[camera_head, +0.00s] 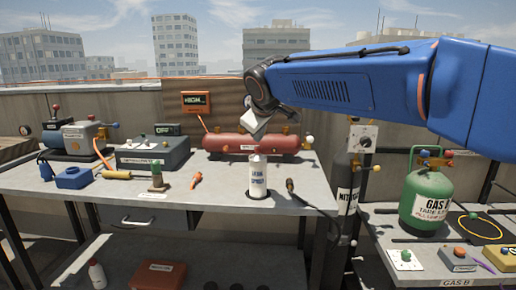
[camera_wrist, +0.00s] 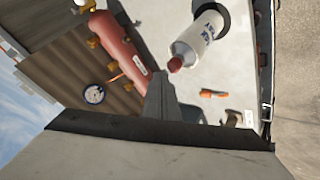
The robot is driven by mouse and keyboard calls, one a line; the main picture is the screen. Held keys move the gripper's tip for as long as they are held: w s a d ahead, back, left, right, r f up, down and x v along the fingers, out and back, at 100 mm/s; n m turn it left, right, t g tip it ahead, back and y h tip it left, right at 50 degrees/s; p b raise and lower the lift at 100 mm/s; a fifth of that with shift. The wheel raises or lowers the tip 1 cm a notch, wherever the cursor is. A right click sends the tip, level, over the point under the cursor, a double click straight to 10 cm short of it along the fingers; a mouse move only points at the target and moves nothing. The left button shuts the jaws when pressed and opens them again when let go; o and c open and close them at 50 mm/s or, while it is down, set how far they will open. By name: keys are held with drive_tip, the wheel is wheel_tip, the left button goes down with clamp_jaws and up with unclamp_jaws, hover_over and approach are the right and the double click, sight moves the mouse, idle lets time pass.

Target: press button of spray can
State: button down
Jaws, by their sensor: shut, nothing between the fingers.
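A white spray can (camera_head: 258,177) with dark lettering stands upright on the grey workbench (camera_head: 222,196), near its front edge. In the wrist view the spray can (camera_wrist: 200,38) shows at the top, tilted in the picture, with its reddish button (camera_wrist: 175,64) facing the camera. My gripper (camera_head: 257,133) is above the can in the head view, pointing down, with its tips apart from the button. In the wrist view my gripper (camera_wrist: 161,84) is shut and empty, its tip close beside the button in the picture. The exact gap between them is hard to tell.
A red tank (camera_head: 250,143) lies behind the can. An orange tool (camera_head: 196,180), a grey box (camera_head: 153,152) and a blue pump (camera_head: 62,138) stand to the left. A dark gas cylinder (camera_head: 347,185) and a green gas bottle (camera_head: 427,200) stand at right.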

drive_tip(key=shift+f, duration=0.1)
idle(0.3)
drive_tip(key=shift+f, duration=0.3)
drive_tip(key=shift+f, duration=0.55)
idle(0.8)
drive_tip(key=shift+r, duration=0.15)
idle(0.3)
drive_tip(key=shift+r, duration=0.8)
drive_tip(key=shift+r, duration=2.5)
